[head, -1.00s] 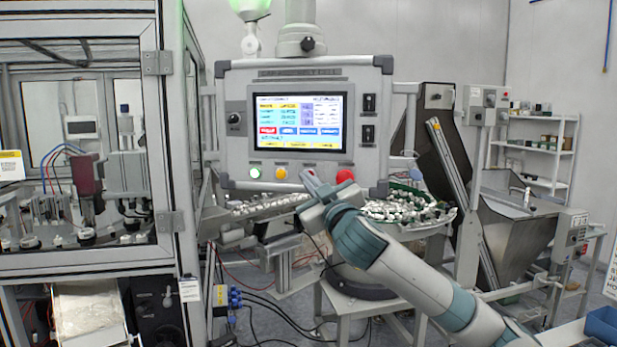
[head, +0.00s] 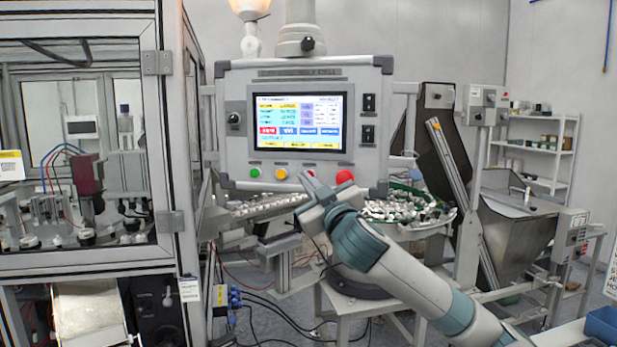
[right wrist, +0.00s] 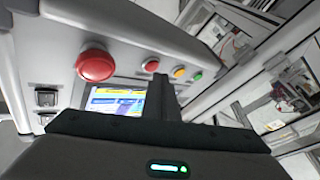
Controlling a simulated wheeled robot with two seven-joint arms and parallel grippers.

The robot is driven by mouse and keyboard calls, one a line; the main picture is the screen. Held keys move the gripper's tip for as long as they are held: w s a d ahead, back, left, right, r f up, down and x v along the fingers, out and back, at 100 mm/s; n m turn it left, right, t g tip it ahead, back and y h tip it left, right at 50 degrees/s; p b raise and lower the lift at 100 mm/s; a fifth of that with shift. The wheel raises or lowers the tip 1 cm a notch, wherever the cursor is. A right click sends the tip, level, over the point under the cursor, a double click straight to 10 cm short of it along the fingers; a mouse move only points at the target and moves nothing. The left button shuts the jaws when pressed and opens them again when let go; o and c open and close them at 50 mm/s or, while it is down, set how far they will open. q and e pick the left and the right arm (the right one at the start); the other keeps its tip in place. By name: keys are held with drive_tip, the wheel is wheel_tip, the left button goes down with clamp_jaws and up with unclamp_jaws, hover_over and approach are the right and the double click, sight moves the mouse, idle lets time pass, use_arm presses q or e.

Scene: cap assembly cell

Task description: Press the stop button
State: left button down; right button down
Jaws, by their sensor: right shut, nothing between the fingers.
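The control panel (head: 231,160) carries a row of buttons under its screen: green (head: 255,172), yellow (head: 281,173), a small red button and a large red mushroom button (head: 345,177). In the head view my right gripper (head: 307,180) is in front of the small red button and mostly hides it. In the right wrist view the small red button (right wrist: 151,64) shows just beyond my shut fingertips (right wrist: 160,80), and the large red button (right wrist: 95,65) is to its left. The fingers are empty. I cannot tell whether they touch the panel. My left gripper is not in view.
The lit screen (head: 298,122) is above the buttons, with a signal lamp (head: 249,8) over the panel. A glazed machine enclosure (head: 165,130) stands at left. A bowl of small parts (head: 410,210) is behind my right arm. A metal hopper (head: 515,235) stands at right.

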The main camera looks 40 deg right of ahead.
drive_tip(key=s+a+p, duration=0.1)
drive_tip(key=s+a, duration=0.2)
drive_tip(key=a, duration=0.2)
drive_tip(key=shift+s, duration=0.2)
idle(0.3)
idle(0.8)
